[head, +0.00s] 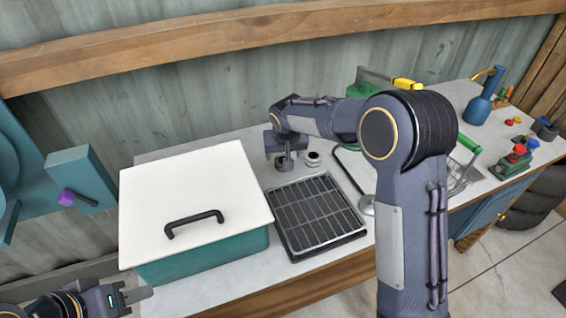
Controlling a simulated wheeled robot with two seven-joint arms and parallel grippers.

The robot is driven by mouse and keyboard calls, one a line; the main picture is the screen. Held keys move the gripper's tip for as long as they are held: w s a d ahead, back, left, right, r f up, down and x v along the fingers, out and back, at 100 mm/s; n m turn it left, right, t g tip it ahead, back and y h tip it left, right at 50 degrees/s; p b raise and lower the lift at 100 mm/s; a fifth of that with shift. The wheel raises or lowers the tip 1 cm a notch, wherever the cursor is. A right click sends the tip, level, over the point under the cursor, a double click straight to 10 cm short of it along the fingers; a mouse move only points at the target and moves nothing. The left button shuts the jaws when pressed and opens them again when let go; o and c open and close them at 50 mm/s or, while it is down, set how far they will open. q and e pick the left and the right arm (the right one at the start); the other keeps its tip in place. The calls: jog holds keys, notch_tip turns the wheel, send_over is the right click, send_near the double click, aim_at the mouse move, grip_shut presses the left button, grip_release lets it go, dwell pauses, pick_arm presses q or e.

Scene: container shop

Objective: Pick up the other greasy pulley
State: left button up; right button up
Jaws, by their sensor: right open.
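A dark grey pulley (284,164) stands on the worktop behind the black rack, beneath my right gripper (284,157). My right gripper points down with its jaws open, the fingers to either side of this pulley; I cannot tell whether they touch it. A second pulley (313,159), grey with a dark centre, sits just to the right of the gripper, apart from it. My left gripper (139,294) is low at the left, in front of the teal box and away from the pulleys; its jaw gap cannot be made out.
A teal box (205,259) with a white lid (190,190) and black handle fills the left of the worktop. A slatted black rack (317,215) lies right of it. A wire basket (462,177), blue bottle (480,105) and green device (511,165) stand further right.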

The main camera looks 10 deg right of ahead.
jog(key=x, duration=0.3)
jog(key=shift+f, duration=0.3)
jog(key=shift+d, duration=0.1)
jog(key=c, duration=1)
